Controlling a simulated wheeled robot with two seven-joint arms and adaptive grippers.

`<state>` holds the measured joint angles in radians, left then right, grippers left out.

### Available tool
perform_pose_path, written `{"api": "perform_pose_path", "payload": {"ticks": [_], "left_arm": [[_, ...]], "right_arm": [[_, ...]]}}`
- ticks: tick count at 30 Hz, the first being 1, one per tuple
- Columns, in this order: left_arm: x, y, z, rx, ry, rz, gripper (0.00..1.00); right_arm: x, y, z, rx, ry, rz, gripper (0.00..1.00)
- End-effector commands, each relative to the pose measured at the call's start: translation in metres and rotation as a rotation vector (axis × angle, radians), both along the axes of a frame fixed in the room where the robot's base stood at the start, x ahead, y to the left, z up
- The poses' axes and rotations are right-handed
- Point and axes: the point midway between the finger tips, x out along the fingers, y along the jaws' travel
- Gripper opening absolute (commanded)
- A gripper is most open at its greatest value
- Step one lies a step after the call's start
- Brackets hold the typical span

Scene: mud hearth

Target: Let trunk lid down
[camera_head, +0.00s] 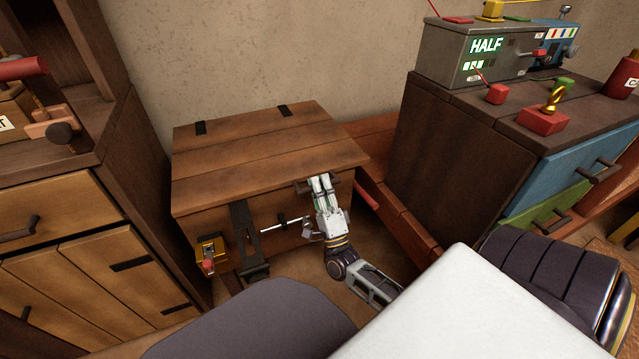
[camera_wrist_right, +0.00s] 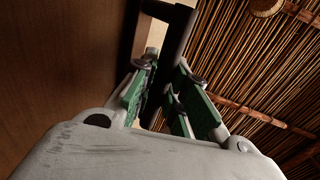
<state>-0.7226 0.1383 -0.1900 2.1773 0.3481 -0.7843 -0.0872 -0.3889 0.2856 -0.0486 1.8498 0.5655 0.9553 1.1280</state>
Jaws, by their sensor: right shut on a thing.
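The wooden trunk (camera_head: 205,226) stands against the wall between two cabinets. Its plank lid (camera_head: 265,150) looks nearly level over the box, with dark hinges at the back; I cannot tell whether a small gap remains at the front. My right gripper (camera_head: 319,184) is at the lid's front edge, right of the middle, shut on the dark lid handle (camera_head: 333,184). In the right wrist view the handle (camera_wrist_right: 178,40) runs between the green-padded fingers (camera_wrist_right: 165,85), beside the brown lid (camera_wrist_right: 60,60). A dark hasp (camera_head: 243,235) hangs on the trunk's front. My left gripper is not in view.
A brass padlock (camera_head: 209,254) with a red part is at the trunk's front left. A drawer cabinet (camera_head: 70,210) stands close on the left. A dark cabinet (camera_head: 460,150) with a grey device (camera_head: 480,55) reading HALF stands on the right.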

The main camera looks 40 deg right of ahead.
Motion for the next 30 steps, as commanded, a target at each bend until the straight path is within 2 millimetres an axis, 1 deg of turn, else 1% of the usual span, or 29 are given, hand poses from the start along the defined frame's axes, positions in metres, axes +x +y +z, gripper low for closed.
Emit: {"api": "perform_pose_path", "payload": {"ticks": [1,10,11,15,16,25,30], "left_arm": [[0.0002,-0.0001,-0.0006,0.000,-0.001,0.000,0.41],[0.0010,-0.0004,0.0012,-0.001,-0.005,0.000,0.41],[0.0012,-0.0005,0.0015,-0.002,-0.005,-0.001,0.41],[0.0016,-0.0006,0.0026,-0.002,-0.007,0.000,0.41],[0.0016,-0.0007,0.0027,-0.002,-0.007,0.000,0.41],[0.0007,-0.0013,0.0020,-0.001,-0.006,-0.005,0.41],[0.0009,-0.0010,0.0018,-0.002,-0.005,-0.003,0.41]], "right_arm": [[-0.0018,0.0019,-0.0114,0.002,0.021,0.003,0.00],[-0.0012,0.0023,-0.0152,0.004,0.030,0.004,0.00],[-0.0012,0.0023,-0.0154,0.004,0.031,0.004,0.18],[-0.0007,0.0018,-0.0143,0.003,0.029,0.004,0.36],[-0.0006,0.0017,-0.0137,0.004,0.028,0.003,0.37],[-0.0003,0.0009,-0.0100,0.003,0.020,0.002,0.37],[-0.0035,0.0016,-0.0128,0.002,0.020,0.001,0.37]]}}
